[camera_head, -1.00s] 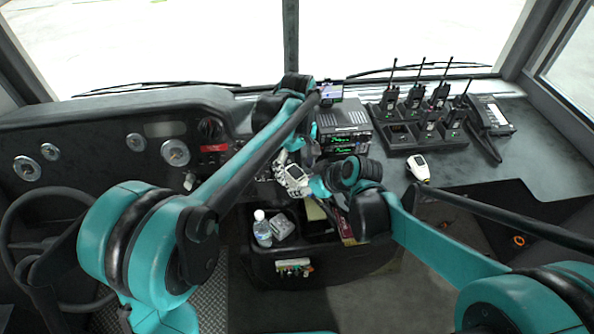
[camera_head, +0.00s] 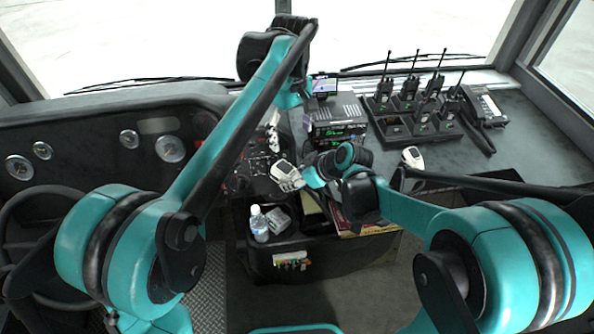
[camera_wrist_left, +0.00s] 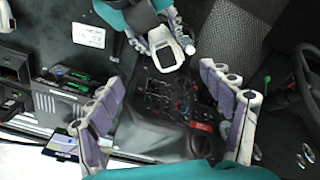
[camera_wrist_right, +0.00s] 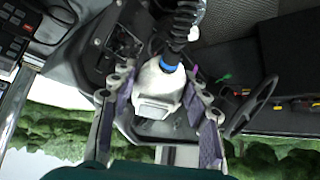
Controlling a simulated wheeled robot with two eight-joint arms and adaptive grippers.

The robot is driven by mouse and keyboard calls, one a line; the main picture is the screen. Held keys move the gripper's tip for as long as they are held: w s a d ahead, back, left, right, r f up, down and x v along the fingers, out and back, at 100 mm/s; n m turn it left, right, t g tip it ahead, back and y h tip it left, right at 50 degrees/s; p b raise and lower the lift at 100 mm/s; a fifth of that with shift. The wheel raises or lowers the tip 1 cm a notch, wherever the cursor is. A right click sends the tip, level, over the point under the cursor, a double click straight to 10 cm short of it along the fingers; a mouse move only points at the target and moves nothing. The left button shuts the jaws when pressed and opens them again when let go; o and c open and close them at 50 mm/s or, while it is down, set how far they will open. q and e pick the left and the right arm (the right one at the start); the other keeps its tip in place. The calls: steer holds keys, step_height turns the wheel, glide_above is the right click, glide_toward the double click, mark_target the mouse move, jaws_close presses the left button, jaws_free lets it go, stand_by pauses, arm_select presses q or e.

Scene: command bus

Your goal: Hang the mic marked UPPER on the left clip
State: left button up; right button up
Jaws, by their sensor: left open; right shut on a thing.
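My right gripper (camera_head: 290,178) is shut on a white handheld mic (camera_head: 283,171), in front of the dash in the head view. In the right wrist view the mic (camera_wrist_right: 158,92) sits between the fingers, with a blue ring and a coiled dark cord. It also shows at the top of the left wrist view (camera_wrist_left: 168,52). I cannot read a marking on it. My left gripper (camera_head: 273,131) is open and empty above the dash switch panel. A second white mic (camera_head: 412,157) lies on the dash at the right. I cannot make out the left clip.
A radio stack (camera_head: 335,118) stands right of my grippers. Several walkie-talkies stand in a charger (camera_head: 395,128), with a desk phone (camera_head: 484,106) beside it. Below is a console bin (camera_head: 275,262) with a bottle (camera_head: 258,224). The steering wheel (camera_head: 15,205) is at the left.

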mark_target(279, 168)
steer(key=w+f, duration=0.1)
steer(key=a+f+n+g, duration=0.1)
steer(key=w+f+n, duration=0.1)
steer(key=shift+w+a+y, duration=0.3)
steer(key=shift+a+y, duration=0.05)
steer(key=shift+y, duration=0.05)
arm_select(q)
steer(key=shift+c, duration=0.3)
steer(key=w+a+f+m, duration=0.1)
steer(key=m, duration=0.9)
steer(key=w+a+f+m, duration=0.1)
steer(key=m, duration=0.9)
steer(key=w+a+f+m, duration=0.1)
steer(key=f+m, duration=0.1)
steer(key=m, duration=0.9)
steer(key=shift+a, duration=0.25)
steer(key=f, duration=1.1)
steer(key=shift+s+a+f, duration=0.1)
steer(key=shift+s+f, duration=0.2)
steer(key=shift+f, duration=0.1)
arm_select(e)
steer(key=shift+w+a+f+n+g, duration=0.1)
steer(key=shift+f+n+g, duration=0.2)
steer(key=shift+n, duration=0.1)
arm_select(q)
steer(key=shift+c, duration=0.3)
